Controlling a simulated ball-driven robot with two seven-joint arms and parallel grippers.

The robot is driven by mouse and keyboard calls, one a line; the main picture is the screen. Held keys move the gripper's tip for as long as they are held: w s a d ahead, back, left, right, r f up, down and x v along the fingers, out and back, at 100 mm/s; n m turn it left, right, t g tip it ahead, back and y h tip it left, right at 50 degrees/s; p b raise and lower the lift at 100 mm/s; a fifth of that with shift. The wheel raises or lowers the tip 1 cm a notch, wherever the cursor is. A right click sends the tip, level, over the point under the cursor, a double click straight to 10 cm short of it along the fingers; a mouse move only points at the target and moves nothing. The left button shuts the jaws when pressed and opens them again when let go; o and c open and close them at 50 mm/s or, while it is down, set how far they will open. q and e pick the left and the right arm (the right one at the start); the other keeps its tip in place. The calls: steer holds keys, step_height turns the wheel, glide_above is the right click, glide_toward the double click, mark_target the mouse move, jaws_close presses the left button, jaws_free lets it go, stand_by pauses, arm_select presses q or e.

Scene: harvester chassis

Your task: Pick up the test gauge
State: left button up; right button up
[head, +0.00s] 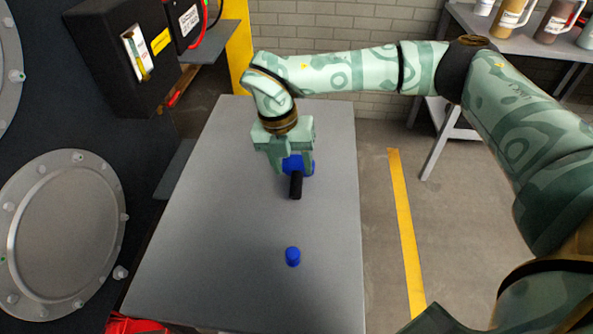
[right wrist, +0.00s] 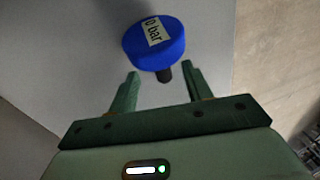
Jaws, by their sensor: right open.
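The test gauge has a blue round head with a "0 bar" label and a short black stem. In the head view the gauge (head: 296,187) is on the grey table, partly hidden behind my right gripper. My right gripper (head: 293,171) is open over it, pointing down. In the right wrist view the gauge (right wrist: 154,45) has its blue head just beyond the fingertips of my right gripper (right wrist: 161,73). Its dark stem shows between the tips, with a gap to each finger. My left gripper is not in view.
A small blue cap (head: 292,257) stands on the grey table (head: 220,240) nearer to me. The rest of the tabletop is clear. The dark chassis with round bolted covers (head: 65,225) is at the left. A black box (head: 120,50) is at the upper left. A shelf with jugs (head: 515,20) is at the back right.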

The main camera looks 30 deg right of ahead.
mark_target(296, 176)
steer(key=f, duration=0.1)
steer(key=f+b, duration=0.1)
steer(key=f, duration=0.2)
steer(key=shift+s+d+f, duration=0.2)
steer(key=shift+s+d, duration=0.05)
steer(key=shift+d, duration=0.05)
steer(key=shift+r, duration=0.15)
jaws_close()
steer(key=shift+r, duration=0.1)
